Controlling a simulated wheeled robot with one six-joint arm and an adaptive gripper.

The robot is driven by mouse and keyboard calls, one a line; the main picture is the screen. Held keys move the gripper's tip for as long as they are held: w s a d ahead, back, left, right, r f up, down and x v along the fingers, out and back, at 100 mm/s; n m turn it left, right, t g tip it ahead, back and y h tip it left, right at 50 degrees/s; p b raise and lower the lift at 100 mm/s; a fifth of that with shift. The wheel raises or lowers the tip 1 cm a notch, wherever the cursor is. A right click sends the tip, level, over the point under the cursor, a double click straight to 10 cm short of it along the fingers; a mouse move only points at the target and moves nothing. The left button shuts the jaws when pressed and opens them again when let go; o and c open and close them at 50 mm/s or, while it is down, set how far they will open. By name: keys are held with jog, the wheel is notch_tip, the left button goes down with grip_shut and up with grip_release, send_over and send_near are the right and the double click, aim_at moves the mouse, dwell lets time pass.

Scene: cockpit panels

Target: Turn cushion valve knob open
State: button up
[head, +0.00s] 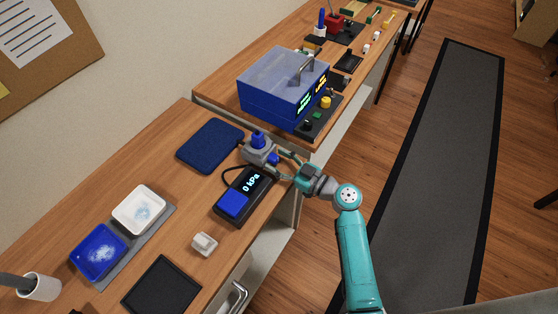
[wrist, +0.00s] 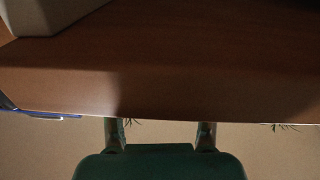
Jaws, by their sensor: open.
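A grey valve body (head: 262,153) with a blue cap (head: 257,139) on top stands on the desk near its right edge. A small blue knob (head: 273,158) sticks out of its right side, facing my gripper (head: 281,162). My gripper is open, with its fingers close to this knob; I cannot tell whether they touch it. In the wrist view the two fingers of my gripper (wrist: 160,134) are apart with nothing seen between them. The knob does not show clearly there. A dark blue cushion (head: 210,145) lies flat left of the valve.
A black gauge box (head: 238,203) reading 0 kPa, with a cable, sits just below the valve. A small pale block (head: 204,243) lies in front. The floor right of the desks is open.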

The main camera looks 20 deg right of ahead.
grip_shut()
jog(key=shift+m, duration=0.6)
dwell(0.3)
jog(key=shift+m, duration=2.3)
grip_release()
